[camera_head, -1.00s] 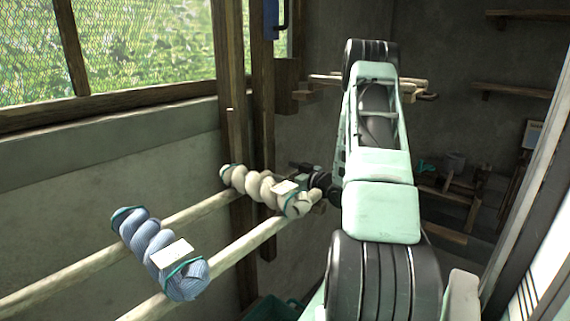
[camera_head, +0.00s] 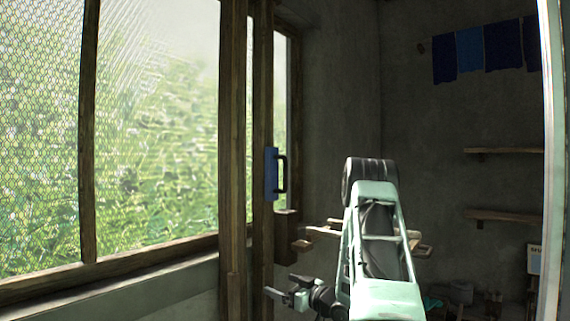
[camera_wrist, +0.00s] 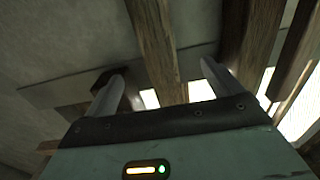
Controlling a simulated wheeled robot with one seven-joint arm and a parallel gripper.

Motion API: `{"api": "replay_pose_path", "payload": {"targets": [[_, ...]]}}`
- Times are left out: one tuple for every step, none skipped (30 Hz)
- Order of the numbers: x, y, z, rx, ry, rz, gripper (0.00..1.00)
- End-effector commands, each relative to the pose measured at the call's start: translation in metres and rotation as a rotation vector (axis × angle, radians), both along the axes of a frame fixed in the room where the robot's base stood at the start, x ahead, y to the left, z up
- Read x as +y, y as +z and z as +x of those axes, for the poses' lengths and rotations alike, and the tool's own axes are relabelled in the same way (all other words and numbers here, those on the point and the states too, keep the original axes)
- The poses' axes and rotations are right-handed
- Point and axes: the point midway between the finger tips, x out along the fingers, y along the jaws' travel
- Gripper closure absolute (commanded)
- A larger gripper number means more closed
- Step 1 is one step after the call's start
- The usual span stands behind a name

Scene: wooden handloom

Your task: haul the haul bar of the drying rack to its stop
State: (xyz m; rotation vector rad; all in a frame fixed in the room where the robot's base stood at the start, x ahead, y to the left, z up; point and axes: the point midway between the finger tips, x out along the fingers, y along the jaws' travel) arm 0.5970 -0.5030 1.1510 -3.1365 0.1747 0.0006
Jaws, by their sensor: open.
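The likely haul bar is a black upright handle (camera_head: 283,174) on a blue plate (camera_head: 271,174). The plate is fixed to a dark wooden post (camera_head: 262,110) beside the window in the head view. My gripper (camera_head: 276,292) is below the handle, low in the head view, apart from it and empty. In the wrist view my gripper (camera_wrist: 160,82) shows two spread fingers with nothing between them. A wooden beam (camera_wrist: 158,50) passes behind the gap. I cannot make out the handle in the wrist view. The drying rack's poles are not visible in the head view now.
A second wooden post (camera_head: 232,150) stands just left of the first. A mesh window (camera_head: 150,130) fills the left. Wooden bars (camera_head: 325,231) lie behind my arm. Shelves (camera_head: 510,216) and dark blue cloths (camera_head: 485,47) are on the far walls.

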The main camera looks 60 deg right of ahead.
Motion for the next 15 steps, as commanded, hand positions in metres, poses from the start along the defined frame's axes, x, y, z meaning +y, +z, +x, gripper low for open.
{"api": "replay_pose_path", "payload": {"targets": [[0.000, 0.021, 0.000, 0.000, 0.000, -0.001, 0.09], [0.000, 0.027, 0.000, 0.000, 0.000, -0.001, 0.09], [0.000, 0.035, 0.000, -0.001, 0.000, -0.001, 0.09], [0.000, 0.041, 0.000, -0.001, 0.000, -0.001, 0.09], [0.000, 0.047, 0.000, -0.001, 0.000, -0.001, 0.09], [0.000, 0.055, 0.000, -0.001, 0.000, -0.001, 0.09], [0.000, 0.062, 0.000, -0.002, 0.000, -0.001, 0.09], [0.000, 0.067, 0.000, -0.002, 0.000, -0.001, 0.09], [0.000, 0.075, 0.000, -0.002, 0.000, -0.001, 0.09], [0.000, 0.081, 0.000, -0.002, -0.001, -0.001, 0.09], [0.000, 0.087, 0.000, -0.001, -0.001, -0.001, 0.09], [0.000, 0.095, 0.000, -0.001, -0.001, -0.001, 0.09], [0.000, 0.101, 0.000, -0.001, -0.001, -0.001, 0.09], [0.000, 0.107, 0.000, -0.001, -0.001, -0.001, 0.09], [0.000, 0.116, 0.000, -0.001, 0.000, -0.002, 0.09]]}}
